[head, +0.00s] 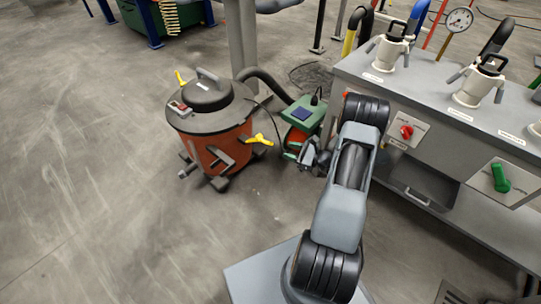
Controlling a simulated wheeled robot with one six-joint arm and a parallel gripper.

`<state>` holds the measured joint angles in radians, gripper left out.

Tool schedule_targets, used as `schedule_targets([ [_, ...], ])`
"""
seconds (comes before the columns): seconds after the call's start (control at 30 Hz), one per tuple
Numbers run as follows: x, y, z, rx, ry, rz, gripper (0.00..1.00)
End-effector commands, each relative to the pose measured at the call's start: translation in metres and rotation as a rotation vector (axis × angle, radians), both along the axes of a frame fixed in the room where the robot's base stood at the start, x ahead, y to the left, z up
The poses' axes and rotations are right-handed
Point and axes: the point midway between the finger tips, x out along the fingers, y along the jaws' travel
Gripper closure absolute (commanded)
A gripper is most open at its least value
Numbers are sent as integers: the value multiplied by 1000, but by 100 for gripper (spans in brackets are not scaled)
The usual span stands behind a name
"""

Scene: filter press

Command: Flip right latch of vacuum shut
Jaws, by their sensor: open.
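The vacuum (222,148) stands on the floor left of my arm, with an orange-red drum and a dark grey lid (207,95). Its right latch (261,140) is yellow and sticks outward from the drum's right side, away from the wall. A second yellow latch (180,78) stands up at the lid's upper left edge. My gripper (306,157) is small in the head view, to the right of the right latch and apart from it. It is open, and I see nothing between its fingers. My forearm hides part of the area behind it.
A green and red box-shaped device (303,114) stands right behind the gripper. A black hose (268,84) runs from the vacuum towards it. A grey workbench (440,90) with white-bodied fittings and red and green knobs fills the right. Floor left of the vacuum is clear.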

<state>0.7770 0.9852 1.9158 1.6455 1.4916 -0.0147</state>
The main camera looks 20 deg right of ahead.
Motion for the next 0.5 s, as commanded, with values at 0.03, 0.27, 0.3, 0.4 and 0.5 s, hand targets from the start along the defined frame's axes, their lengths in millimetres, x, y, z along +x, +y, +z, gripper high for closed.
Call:
schedule_targets([
  [0.03,-2,-11,-26,33,3,-54,57],
  [0.27,0,-31,-58,97,-2,-174,57],
  [0.3,3,-29,-59,99,-3,-179,57],
  [0.4,16,-23,-59,101,-4,-181,57],
  [0.5,33,-12,-60,100,-4,-178,57],
])
